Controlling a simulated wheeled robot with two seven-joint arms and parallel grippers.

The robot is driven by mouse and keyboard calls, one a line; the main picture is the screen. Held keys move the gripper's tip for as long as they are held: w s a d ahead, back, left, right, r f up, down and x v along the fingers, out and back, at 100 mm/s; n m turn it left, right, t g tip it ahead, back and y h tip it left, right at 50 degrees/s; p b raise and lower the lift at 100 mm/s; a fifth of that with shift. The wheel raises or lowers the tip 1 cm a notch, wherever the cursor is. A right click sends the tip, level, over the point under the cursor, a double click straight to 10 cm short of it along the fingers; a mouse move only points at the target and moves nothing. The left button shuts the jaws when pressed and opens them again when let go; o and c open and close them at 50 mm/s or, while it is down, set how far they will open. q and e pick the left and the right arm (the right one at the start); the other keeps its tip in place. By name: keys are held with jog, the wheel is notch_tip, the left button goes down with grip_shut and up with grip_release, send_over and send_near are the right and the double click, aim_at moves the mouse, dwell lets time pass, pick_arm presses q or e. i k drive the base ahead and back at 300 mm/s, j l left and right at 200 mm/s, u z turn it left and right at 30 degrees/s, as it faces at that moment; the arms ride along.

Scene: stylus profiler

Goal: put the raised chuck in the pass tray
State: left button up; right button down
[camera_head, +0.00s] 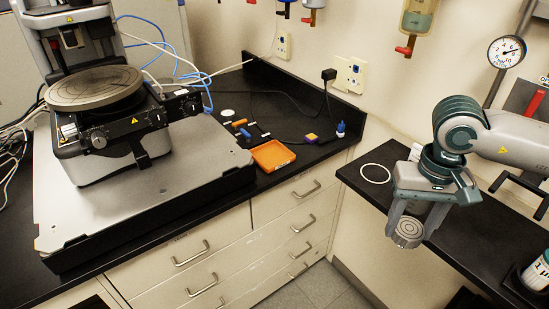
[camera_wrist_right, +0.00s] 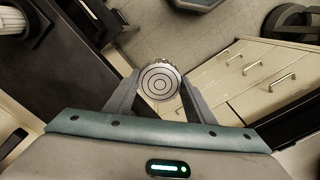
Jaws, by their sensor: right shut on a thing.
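My right gripper (camera_head: 411,229) is shut on a small round metal chuck (camera_head: 407,234), held in front of the edge of the right bench. In the right wrist view the chuck (camera_wrist_right: 160,81) shows concentric rings on its face, and the two fingers press on its sides. A shallow orange tray (camera_head: 272,155) lies on the left bench, right of the profiler, and looks empty; no label on it can be read. It is to the left of the gripper and apart from it. My left gripper is not in view.
The stylus profiler (camera_head: 108,140) with a large round stage (camera_head: 95,87) stands on a grey slab (camera_head: 190,175). Small coloured parts and a blue-capped bottle (camera_head: 340,129) lie near the tray. A white ring (camera_head: 375,173) lies on the right bench (camera_head: 362,158).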

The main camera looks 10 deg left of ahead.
aim_at(272, 157)
jog(key=i+j, duration=0.15)
jog(key=j, duration=0.2)
jog(key=i+j, duration=0.15)
jog(key=j, duration=0.2)
jog(key=i+j, duration=0.35)
jog(key=j, duration=0.3)
